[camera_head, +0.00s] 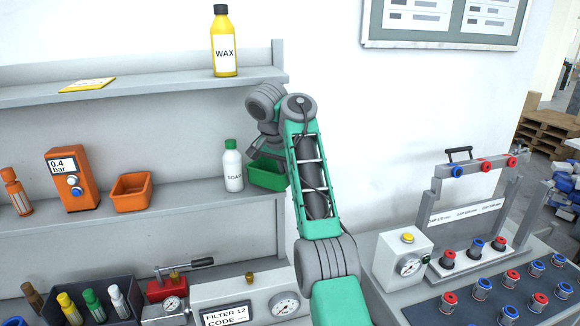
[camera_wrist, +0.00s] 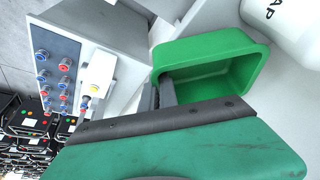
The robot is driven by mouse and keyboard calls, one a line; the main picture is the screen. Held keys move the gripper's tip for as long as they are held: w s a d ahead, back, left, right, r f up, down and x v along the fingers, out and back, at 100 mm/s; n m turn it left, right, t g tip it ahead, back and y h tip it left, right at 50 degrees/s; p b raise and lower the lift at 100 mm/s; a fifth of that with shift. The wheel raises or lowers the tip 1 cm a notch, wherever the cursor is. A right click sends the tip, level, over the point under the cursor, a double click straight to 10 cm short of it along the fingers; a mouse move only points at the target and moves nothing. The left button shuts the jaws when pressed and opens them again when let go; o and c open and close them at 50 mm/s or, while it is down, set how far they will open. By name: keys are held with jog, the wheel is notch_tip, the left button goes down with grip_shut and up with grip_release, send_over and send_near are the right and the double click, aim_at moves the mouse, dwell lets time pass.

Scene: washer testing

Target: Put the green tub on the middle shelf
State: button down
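The green tub (camera_head: 265,175) is at the right end of the middle shelf (camera_head: 175,203), just right of the soap bottle (camera_head: 232,170). It looks upright and level; whether its base rests on the shelf is hard to tell. In the wrist view the empty tub (camera_wrist: 225,62) opens toward the camera. My gripper (camera_wrist: 161,94) has its dark fingers on either side of the tub's near wall, one inside and one outside, and looks closed on it. In the head view my arm hides the tub's right side and most of the gripper.
On the middle shelf stand an orange tub (camera_head: 131,193), an orange gauge box (camera_head: 74,180) and an orange bottle (camera_head: 17,191). The upper shelf holds a yellow wax bottle (camera_head: 223,42). A test panel (camera_head: 470,265) stands right of my arm. Free shelf lies between the orange tub and soap.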

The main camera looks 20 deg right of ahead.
jog(key=shift+w+d+r+p, duration=0.3)
jog(key=shift+d+r+p, duration=0.05)
jog(key=shift+p, duration=0.15)
notch_tip(320, 180, down, 2)
jog(key=shift+f+b, duration=0.1)
jog(key=shift+b, duration=0.9)
jog(key=shift+f+b, duration=0.3)
jog(key=c, duration=1.6)
grip_release()
jog(key=shift+r, duration=0.1)
jog(key=shift+c, duration=0.2)
